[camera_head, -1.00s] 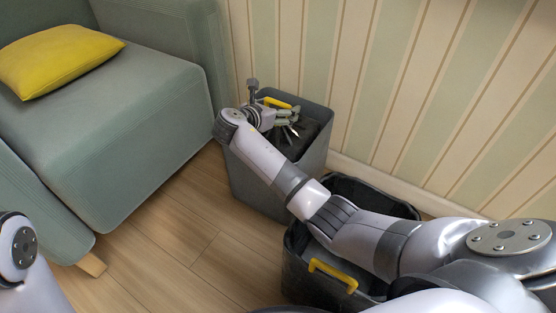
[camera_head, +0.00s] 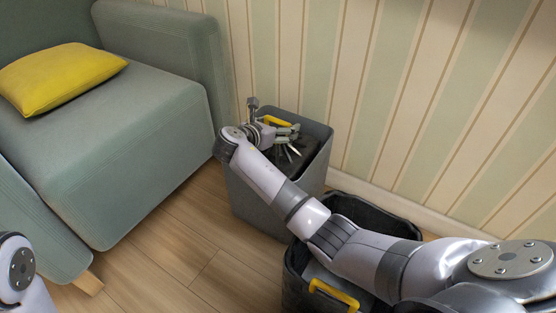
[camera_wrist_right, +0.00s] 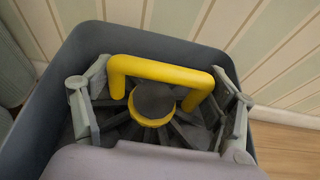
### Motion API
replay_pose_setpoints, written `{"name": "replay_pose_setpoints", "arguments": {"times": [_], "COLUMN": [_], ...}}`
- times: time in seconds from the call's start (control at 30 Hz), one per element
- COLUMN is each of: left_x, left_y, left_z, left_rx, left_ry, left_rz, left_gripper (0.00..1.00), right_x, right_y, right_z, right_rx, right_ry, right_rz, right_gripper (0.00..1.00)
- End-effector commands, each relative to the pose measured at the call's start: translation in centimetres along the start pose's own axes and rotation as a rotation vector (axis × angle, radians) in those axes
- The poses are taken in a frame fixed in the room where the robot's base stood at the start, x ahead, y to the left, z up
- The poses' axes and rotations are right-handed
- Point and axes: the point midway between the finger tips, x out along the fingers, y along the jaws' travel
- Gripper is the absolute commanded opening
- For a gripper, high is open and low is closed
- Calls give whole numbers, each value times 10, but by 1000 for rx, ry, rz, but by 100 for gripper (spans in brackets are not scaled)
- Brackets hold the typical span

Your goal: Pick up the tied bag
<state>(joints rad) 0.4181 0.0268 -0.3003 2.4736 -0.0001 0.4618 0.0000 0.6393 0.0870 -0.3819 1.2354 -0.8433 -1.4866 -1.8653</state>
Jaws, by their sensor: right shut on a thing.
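The tied bag is dark grey with gathered folds around a round knot and a yellow loop handle (camera_wrist_right: 160,75). It sits in the mouth of a grey bin (camera_head: 262,200), and its yellow loop also shows in the head view (camera_head: 276,121). My right gripper (camera_head: 284,138) reaches into the top of this bin. In the right wrist view its fingers (camera_wrist_right: 160,112) are on either side of the knot and loop, shut on the bag's gathered top. The lower part of the bag is hidden in the bin. My left gripper is out of view.
A second dark bin (camera_head: 385,217) with a yellow handle (camera_head: 334,294) stands close in front, partly under my right arm. A green armchair (camera_head: 120,140) with a yellow cushion (camera_head: 60,76) is at left. A striped wall (camera_head: 430,110) stands behind. Wooden floor shows between.

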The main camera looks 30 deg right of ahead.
Motion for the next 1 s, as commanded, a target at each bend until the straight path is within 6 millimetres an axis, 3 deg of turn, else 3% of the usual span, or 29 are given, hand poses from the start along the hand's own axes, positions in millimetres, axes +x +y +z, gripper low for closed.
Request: {"name": "replay_pose_setpoints", "arguments": {"times": [0.3,0.37,0.7,1.0], "left_x": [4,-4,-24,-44], "left_y": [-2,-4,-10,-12], "left_z": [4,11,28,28], "left_rx": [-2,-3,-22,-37], "left_ry": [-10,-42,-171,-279], "left_rz": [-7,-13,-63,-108], "left_gripper": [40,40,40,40], "right_x": [-6,-9,-36,-60], "right_y": [1,1,1,1], "right_z": [16,23,89,147], "right_rx": [5,6,6,7], "right_ry": [-5,-5,-7,-6], "right_rz": [3,3,3,3], "right_gripper": [18,18,18,18]}}
